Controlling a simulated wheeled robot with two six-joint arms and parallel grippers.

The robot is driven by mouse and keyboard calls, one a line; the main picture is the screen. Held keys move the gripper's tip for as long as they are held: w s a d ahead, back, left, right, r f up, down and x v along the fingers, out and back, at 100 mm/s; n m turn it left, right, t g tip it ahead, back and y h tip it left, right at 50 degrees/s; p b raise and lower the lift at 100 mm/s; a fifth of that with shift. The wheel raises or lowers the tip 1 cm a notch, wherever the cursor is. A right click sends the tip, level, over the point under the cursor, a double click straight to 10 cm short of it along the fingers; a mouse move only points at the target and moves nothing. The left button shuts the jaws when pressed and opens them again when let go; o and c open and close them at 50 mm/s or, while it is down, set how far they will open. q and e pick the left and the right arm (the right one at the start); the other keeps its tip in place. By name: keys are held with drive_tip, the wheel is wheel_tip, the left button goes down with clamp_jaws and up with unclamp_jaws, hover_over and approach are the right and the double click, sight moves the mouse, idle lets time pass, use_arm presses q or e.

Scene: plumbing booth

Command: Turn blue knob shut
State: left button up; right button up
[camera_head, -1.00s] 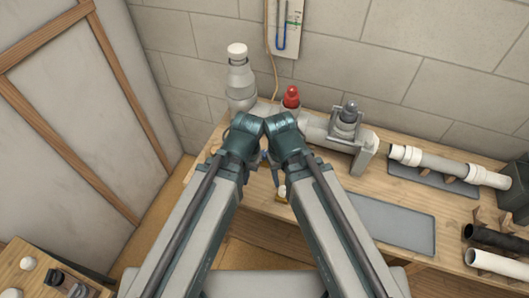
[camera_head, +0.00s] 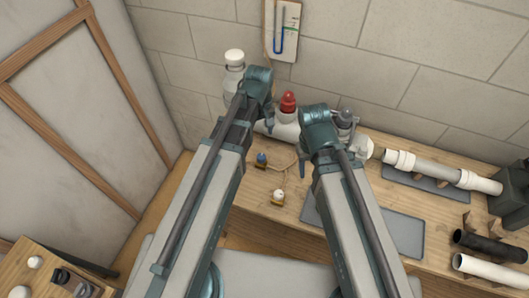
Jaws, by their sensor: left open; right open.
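A small blue knob (camera_head: 261,158) sits on a brass-coloured fitting on the wooden bench, low in the middle of the head view. A matching white knob (camera_head: 278,195) is nearer to me. My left gripper (camera_head: 268,112) is beyond the blue knob, in front of the grey-white pipework; its fingers are mostly hidden behind its wrist. My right gripper (camera_head: 303,165) is to the right of the blue knob, its fingers partly hidden by its wrist. Both grippers are open and appear apart from the knobs.
A white pipe with a red cap (camera_head: 288,103) and a grey-capped fitting (camera_head: 347,117) stand along the wall. A white bottle-shaped fitting (camera_head: 234,72) is at the left. Pipes (camera_head: 440,168) lie on racks at right.

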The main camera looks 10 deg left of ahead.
sight(261, 156)
use_arm(q)
wheel_tip(261, 156, down, 14)
drive_tip(key=b, duration=1.3)
drive_tip(key=shift+r, duration=0.1)
use_arm(e)
wheel_tip(261, 156, down, 14)
drive_tip(key=shift+r, duration=0.1)
drive_tip(key=shift+r, duration=0.1)
use_arm(q)
clamp_jaws()
